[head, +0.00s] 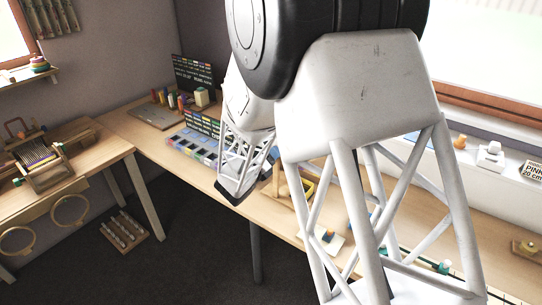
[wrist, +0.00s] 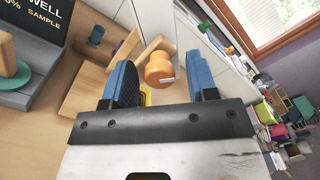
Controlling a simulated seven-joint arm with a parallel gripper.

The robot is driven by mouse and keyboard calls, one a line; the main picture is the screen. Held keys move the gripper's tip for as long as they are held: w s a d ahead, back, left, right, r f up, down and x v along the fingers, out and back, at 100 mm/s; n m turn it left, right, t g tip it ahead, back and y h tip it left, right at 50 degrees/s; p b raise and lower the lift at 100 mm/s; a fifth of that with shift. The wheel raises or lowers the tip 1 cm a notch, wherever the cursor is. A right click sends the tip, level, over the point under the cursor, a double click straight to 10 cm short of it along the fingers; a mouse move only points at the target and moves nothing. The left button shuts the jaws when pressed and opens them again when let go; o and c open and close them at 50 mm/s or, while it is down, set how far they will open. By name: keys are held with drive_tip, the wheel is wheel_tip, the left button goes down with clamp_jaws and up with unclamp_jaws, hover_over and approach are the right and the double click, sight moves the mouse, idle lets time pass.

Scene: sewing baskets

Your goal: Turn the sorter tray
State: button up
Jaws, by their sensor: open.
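A flat tray with blue and pale compartments (head: 192,149) lies on the long bench in the head view, left of my arm; it looks like the sorter tray, but I cannot be sure. My arm hides part of the bench beside it. In the wrist view my gripper (wrist: 160,66) is open, with a blue-padded finger on each side. An orange rounded knob (wrist: 159,69) on a wooden piece shows between the fingers, and I cannot tell whether they touch it. I cannot make out the fingertips in the head view.
A dark lettered board (head: 193,76) stands at the bench's far end. A second wooden table (head: 105,150) is at the left, with hoops below it. In the wrist view a green spool (wrist: 12,72) sits on a grey base at the left. White objects (head: 491,155) stand on the windowsill.

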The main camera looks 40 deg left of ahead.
drive_tip(key=shift+w, duration=0.3)
drive_tip(key=shift+c, duration=0.2)
clamp_jaws()
drive_tip(key=shift+m, duration=0.6)
drive_tip(key=shift+o, duration=0.2)
unclamp_jaws()
drive_tip(key=shift+s, duration=0.15)
drive_tip(key=s, duration=0.7)
drive_tip(key=shift+s, duration=0.3)
